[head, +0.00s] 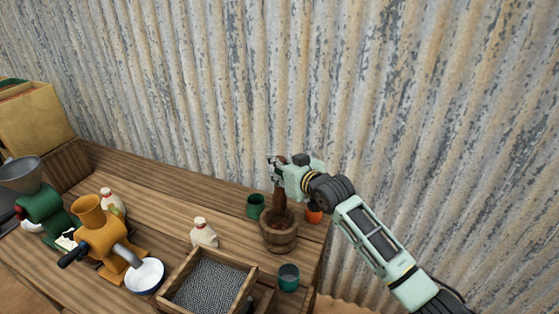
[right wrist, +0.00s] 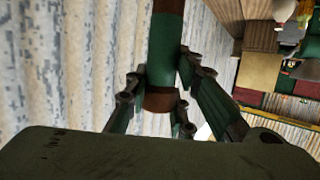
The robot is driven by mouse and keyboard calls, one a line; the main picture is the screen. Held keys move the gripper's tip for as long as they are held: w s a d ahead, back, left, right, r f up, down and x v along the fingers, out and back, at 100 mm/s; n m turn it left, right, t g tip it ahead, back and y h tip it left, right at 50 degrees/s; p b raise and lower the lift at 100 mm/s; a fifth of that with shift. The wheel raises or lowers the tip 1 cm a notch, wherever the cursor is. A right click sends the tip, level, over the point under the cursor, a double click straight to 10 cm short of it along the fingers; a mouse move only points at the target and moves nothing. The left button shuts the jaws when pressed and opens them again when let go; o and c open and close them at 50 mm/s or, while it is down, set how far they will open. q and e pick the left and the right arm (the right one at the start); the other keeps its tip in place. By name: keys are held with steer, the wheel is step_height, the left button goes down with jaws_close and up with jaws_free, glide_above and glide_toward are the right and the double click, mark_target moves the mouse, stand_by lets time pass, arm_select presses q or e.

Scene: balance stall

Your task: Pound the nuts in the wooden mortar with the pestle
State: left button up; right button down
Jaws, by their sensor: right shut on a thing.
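The wooden mortar (head: 279,240) stands upright near the right end of the wooden table. The brown pestle (head: 279,204) stands about upright with its lower end inside the mortar's mouth. My right gripper (head: 276,170) is shut on the upper part of the pestle, above the mortar. In the right wrist view the pestle (right wrist: 163,50) shows a green band and passes between the fingers of my right gripper (right wrist: 158,98). Brown contents show in the mortar, but single nuts are too small to tell. My left gripper is not in view.
A dark green cup (head: 255,206) and an orange cup (head: 313,214) flank the mortar; a teal cup (head: 289,277) stands in front. A mesh-bottomed wooden tray (head: 208,284), small sack (head: 203,233), white bowl (head: 145,276) and orange grinder (head: 94,228) are left. Corrugated wall (head: 300,80) is behind.

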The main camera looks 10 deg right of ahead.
mark_target(282, 190)
steer(key=shift+d+f+b, duration=0.15)
steer(key=shift+f+b, duration=1.65)
steer(key=shift+f, duration=0.15)
steer(key=shift+f+b, duration=0.35)
steer(key=shift+f, duration=0.35)
steer(key=shift+f+b, duration=0.7)
steer(key=shift+f, duration=0.9)
step_height(282, 190, down, 4)
steer(key=b, duration=0.2)
steer(key=shift+b, duration=0.35)
step_height(282, 190, up, 4)
steer(key=p, duration=0.4)
steer(key=shift+r, duration=0.2)
steer(key=shift+f, duration=0.1)
